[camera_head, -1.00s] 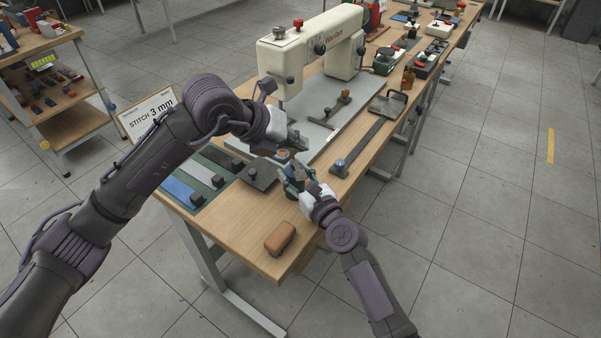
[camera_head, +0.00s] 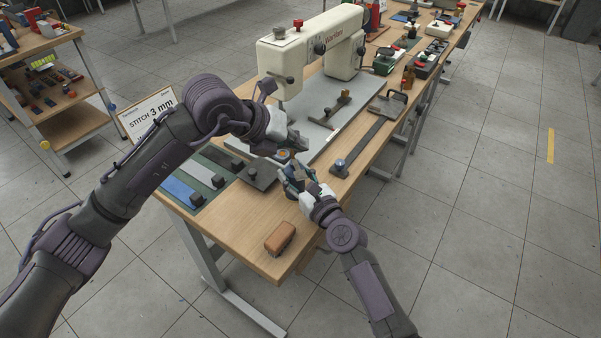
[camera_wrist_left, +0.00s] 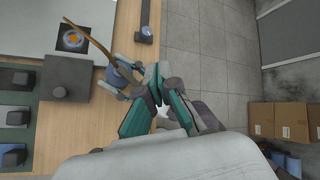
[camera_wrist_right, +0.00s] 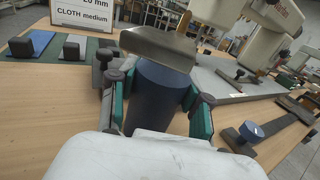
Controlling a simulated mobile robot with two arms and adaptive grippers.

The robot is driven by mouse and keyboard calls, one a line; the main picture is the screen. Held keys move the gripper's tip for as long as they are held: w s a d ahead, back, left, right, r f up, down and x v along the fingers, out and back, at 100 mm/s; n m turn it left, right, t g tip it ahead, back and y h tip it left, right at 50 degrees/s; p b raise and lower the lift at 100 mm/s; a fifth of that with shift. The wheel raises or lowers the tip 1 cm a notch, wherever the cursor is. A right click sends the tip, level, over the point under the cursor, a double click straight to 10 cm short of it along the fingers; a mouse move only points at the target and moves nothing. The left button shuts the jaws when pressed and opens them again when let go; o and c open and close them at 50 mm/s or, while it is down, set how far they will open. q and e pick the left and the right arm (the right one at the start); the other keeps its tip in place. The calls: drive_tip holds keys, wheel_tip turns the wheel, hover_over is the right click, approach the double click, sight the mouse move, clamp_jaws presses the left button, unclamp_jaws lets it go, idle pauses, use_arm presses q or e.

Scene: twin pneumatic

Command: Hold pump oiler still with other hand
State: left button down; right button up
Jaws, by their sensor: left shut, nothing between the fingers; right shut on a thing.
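The pump oiler has a dark blue round body (camera_wrist_right: 160,88), seen in the right wrist view between the fingers of my right gripper (camera_wrist_right: 160,100). A grey-brown piece shows above the body. In the left wrist view the oiler (camera_wrist_left: 121,73) shows a long thin brown spout pointing to the upper left. My right gripper (camera_head: 293,176) is shut on the oiler near the front of the bench. My left gripper (camera_head: 296,142) is shut and empty just above. Its closed tips (camera_wrist_left: 156,82) appear beside the oiler in the left wrist view; I cannot tell whether they touch.
A cream sewing machine (camera_head: 310,48) stands on the wooden bench (camera_head: 235,228) behind the grippers. A dish with an orange centre (camera_head: 283,154) lies close to my left gripper. A brown block (camera_head: 280,238) is near the front edge. The lower left bench top is mostly clear.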

sight(298, 175)
idle(0.7)
use_arm(q)
wheel_tip(298, 175, up, 4)
drive_tip(key=shift+f, duration=0.1)
drive_tip(key=shift+f, duration=4.4)
drive_tip(key=shift+s, duration=0.1)
drive_tip(key=shift+f, duration=0.45)
